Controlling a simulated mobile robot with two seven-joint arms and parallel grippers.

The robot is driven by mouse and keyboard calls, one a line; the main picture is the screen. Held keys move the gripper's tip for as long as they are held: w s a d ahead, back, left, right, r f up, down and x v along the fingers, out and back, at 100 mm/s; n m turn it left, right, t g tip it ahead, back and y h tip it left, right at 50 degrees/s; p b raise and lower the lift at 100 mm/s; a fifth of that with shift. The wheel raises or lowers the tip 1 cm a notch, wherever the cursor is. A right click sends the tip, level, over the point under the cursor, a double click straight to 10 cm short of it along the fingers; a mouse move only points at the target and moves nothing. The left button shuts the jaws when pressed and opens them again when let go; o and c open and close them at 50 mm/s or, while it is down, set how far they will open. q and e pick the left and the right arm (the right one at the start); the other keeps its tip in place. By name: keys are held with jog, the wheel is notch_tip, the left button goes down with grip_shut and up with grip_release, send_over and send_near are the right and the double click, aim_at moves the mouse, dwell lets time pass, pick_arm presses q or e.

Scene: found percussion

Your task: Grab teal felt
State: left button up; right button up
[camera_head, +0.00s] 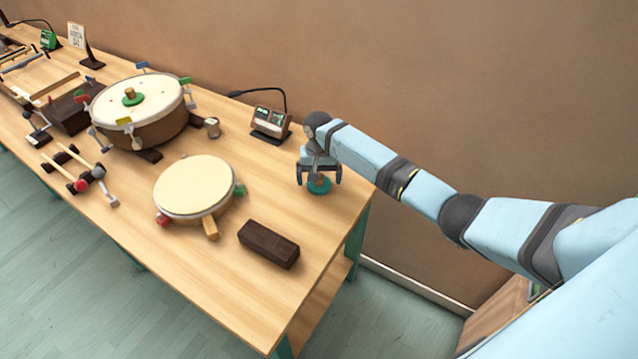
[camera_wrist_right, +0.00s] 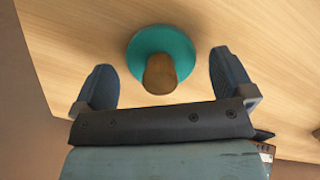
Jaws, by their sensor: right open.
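The teal felt (camera_head: 319,186) is a round teal disc with a short brown wooden handle, on the wooden table near its right end. In the right wrist view the teal felt (camera_wrist_right: 162,52) lies between my fingers, its handle (camera_wrist_right: 160,75) pointing toward the camera. My right gripper (camera_head: 319,175) is directly above it, open, with one finger on each side. In the right wrist view both fingertips of the right gripper (camera_wrist_right: 163,84) stand apart from the disc and handle. My left gripper is not in view.
A small boxed device (camera_head: 270,122) with a lamp stands behind and left. A dark wooden block (camera_head: 268,244) and a cream frame drum (camera_head: 195,186) lie nearer the front. A large drum (camera_head: 137,110) is farther left. The table's right edge is close to the felt.

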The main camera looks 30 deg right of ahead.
jog(key=shift+f, duration=0.25)
jog(key=c, duration=1)
jog(key=shift+o, duration=0.2)
jog(key=shift+r, duration=0.1)
